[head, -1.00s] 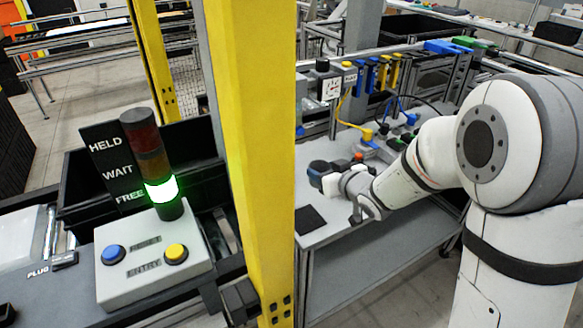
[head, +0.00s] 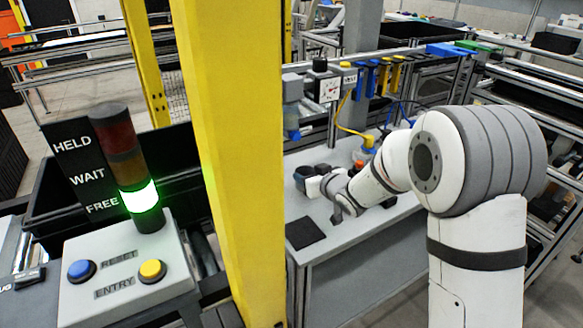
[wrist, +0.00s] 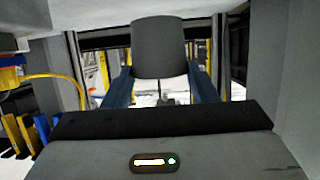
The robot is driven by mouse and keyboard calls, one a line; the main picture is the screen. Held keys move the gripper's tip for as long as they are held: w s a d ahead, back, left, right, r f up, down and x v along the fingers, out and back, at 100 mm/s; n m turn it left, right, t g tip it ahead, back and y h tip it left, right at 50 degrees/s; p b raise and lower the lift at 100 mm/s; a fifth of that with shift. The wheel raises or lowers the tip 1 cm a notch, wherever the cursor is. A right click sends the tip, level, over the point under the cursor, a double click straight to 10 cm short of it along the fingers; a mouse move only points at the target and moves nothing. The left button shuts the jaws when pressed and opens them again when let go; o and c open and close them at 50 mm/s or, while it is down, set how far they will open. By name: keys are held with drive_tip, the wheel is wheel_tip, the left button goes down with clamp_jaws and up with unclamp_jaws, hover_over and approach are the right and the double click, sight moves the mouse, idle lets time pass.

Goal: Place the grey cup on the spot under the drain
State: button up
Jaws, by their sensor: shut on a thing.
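The grey cup (wrist: 160,48) shows in the wrist view between the two blue fingers of my gripper (wrist: 160,88), which is shut on it. In the head view my gripper (head: 308,179) is small, over the grey bench; I cannot make out the cup there clearly. A dark square spot (head: 305,233) lies on the bench's near left part, apart from my gripper and nearer the camera. A grey fitting with a blue lower end (head: 292,105) stands behind, beside the yellow post; it may be the drain, but I cannot tell whether the dark square is under it.
A thick yellow post (head: 225,150) stands left of the bench (head: 350,245). Left of it are a control box (head: 125,270) and a signal tower lit green (head: 138,197) at FREE. A gauge (head: 329,90), a yellow hose (head: 345,115) and coloured fittings line the bench's back.

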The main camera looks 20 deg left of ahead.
drive_tip(key=w+a+p, duration=0.1)
drive_tip(key=w+a, duration=0.5)
drive_tip(key=a, duration=0.1)
drive_tip(key=shift+w+a+p, duration=0.15)
drive_tip(key=shift+w+p, duration=0.2)
drive_tip(key=shift+f, duration=1.75)
drive_tip(key=shift+f, duration=0.15)
drive_tip(key=o, duration=1)
drive_tip(key=shift+o, duration=0.2)
